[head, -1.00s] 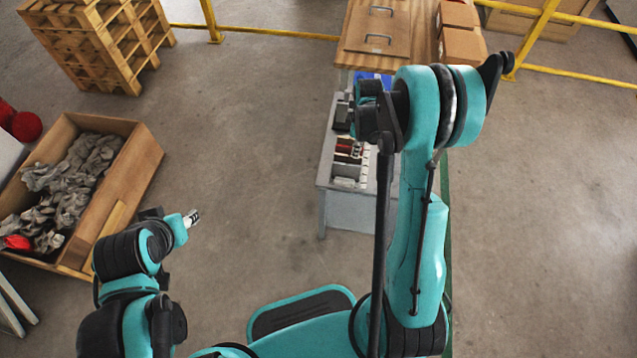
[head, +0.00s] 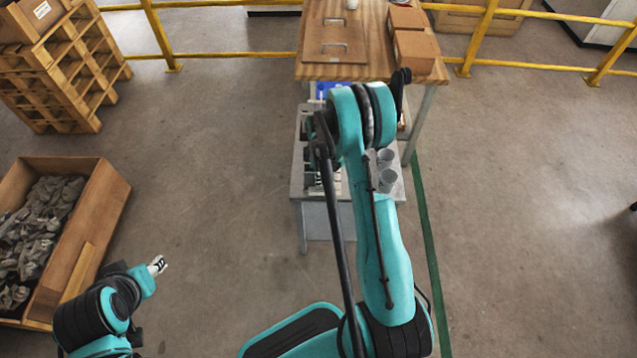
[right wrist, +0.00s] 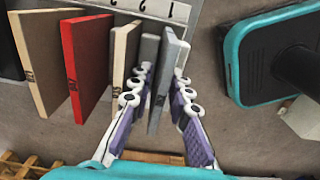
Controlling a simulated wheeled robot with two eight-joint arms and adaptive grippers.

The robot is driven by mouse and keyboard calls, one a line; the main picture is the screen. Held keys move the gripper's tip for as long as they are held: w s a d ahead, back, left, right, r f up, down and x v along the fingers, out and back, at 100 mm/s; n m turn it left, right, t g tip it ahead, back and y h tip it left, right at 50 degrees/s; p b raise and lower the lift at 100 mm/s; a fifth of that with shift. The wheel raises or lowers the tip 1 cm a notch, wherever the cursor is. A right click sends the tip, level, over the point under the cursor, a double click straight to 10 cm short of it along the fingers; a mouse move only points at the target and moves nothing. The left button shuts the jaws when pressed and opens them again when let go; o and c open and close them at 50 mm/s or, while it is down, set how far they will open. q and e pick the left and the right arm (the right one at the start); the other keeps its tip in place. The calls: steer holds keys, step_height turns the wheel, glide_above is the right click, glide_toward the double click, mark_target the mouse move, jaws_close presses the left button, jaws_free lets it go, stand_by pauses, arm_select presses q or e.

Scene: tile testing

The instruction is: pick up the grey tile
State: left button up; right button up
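In the right wrist view a grey tile (right wrist: 166,78) stands on edge at the right end of a row of tiles. A second thin grey piece (right wrist: 149,48) is just left of it. My right gripper (right wrist: 164,86) has its purple fingers on either side of the grey tile, with a gap showing beside the right finger. In the head view my right arm hides the right gripper's fingers and most of the tiles. My left gripper (head: 158,265) is at lower left, away from the tiles; its fingers are too small to read.
A tan tile (right wrist: 122,55), a red tile (right wrist: 86,60) and a beige tile (right wrist: 45,62) stand left of the grey one. Grey cups (head: 387,178) stand on the low grey table (head: 321,215). A wooden table (head: 330,72) is behind. A crate (head: 100,215) is at left.

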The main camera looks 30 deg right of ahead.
steer(key=shift+r, duration=0.1)
jaws_close()
